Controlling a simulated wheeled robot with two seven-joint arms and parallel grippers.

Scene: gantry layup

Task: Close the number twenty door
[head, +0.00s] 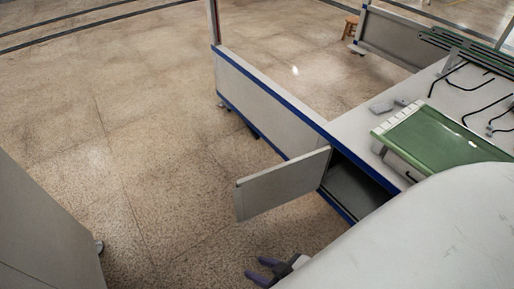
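A light grey door panel (282,184) stands swung open from the side of a blue-edged white cabinet (268,105). Its free edge points left, and the dark compartment (357,187) behind it shows. No number can be read on the door. My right gripper (256,268) is low in the picture, below and apart from the door. Its two purple fingers are spread with nothing between them. My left gripper is not in view.
A green tray-like piece (440,138), grey blocks and dark bent rods (470,82) lie on the worktop (352,126). A grey panel (45,225) stands at lower left. The tiled floor left of the door is clear. A wooden stool (351,25) stands far back.

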